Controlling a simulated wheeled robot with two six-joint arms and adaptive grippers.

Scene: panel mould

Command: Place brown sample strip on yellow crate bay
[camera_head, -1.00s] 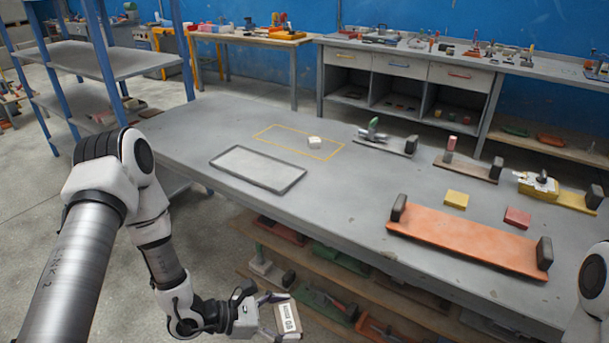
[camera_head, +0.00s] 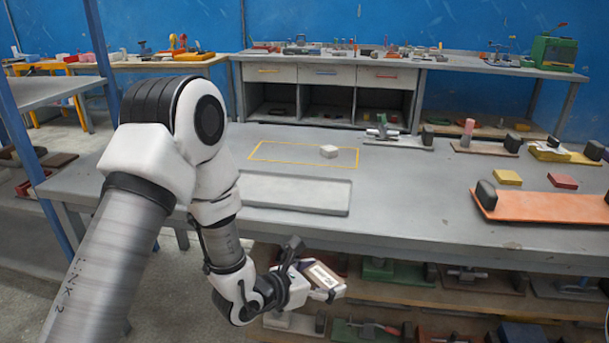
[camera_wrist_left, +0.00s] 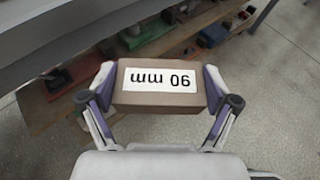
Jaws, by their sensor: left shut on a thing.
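My left gripper (camera_head: 318,284) is shut on a brown block with a white label (camera_wrist_left: 160,99). In the left wrist view the label reads "90 mm" upside down, and one finger presses each end of the block. In the head view the gripper is low in front of the table's near edge, with the block apart from the tabletop. A yellow outlined rectangle (camera_head: 252,157) is marked on the grey tabletop, farther back than the gripper. My right gripper is out of view.
A shallow grey tray (camera_head: 345,205) lies between the yellow outline and the near edge. An orange board with black end blocks (camera_head: 545,207) is on the right, with yellow (camera_head: 507,177) and red (camera_head: 562,180) blocks behind. A wooden lower shelf (camera_head: 400,284) holds several fixtures.

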